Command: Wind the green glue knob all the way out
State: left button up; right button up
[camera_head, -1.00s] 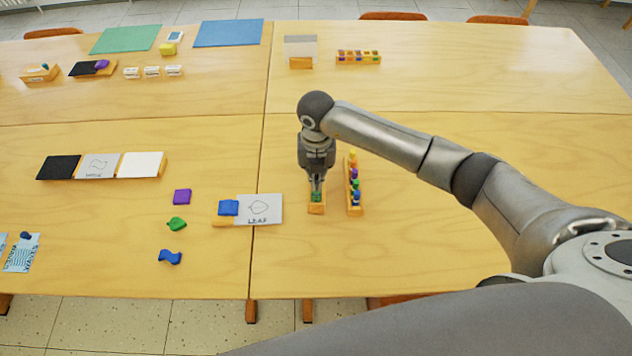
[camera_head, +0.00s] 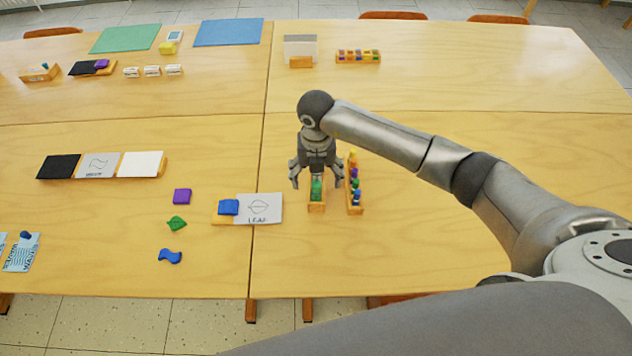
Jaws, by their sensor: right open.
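The green glue knob (camera_head: 317,188) stands in a small wooden holder (camera_head: 316,208) on the table, right of the seam. My right gripper (camera_head: 317,184) points down over it with its fingers spread wide. One finger is to the left of the green glue and the other to the right, apart from it. The gripper is open and holds nothing. The top of the green glue is close under the gripper's palm, and how far its knob is wound out is too small to tell. My left gripper is not in view.
A wooden rack (camera_head: 355,207) of several coloured pieces stands close to the right finger. A card reading LEAF (camera_head: 262,209) with a blue block (camera_head: 228,207) lies to the left. Purple (camera_head: 182,196), green (camera_head: 177,223) and blue (camera_head: 170,257) shapes lie further left.

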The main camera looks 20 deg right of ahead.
aim_at(316, 186)
dwell(0.5)
jog(key=n+b, duration=0.2)
jog(key=n, duration=0.1)
jog(key=shift+f+n, duration=0.15)
jog(key=shift+n, duration=0.25)
jog(key=shift+n+b, duration=0.8)
jog(key=shift+n, duration=0.7)
jog(key=shift+f+b, duration=1.05)
jog(key=shift+b, duration=0.1)
jog(key=c, duration=1.5)
jog(key=shift+c, duration=0.2)
